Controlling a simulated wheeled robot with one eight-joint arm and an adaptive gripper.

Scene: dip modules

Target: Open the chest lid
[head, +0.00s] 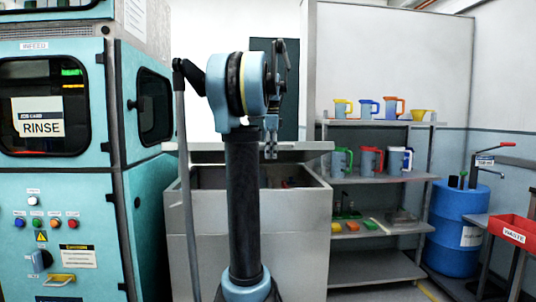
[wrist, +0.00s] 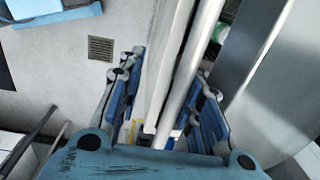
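The grey chest (head: 245,235) stands behind my arm in the head view. Its light lid (head: 205,147) is partly raised, with a dark gap showing the inside below it. Contact is hard to see.
A teal rinse machine (head: 60,190) stands close at the left. A shelf (head: 375,178) with coloured jugs is right of the chest. A floor drain (wrist: 101,48) shows in the wrist view.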

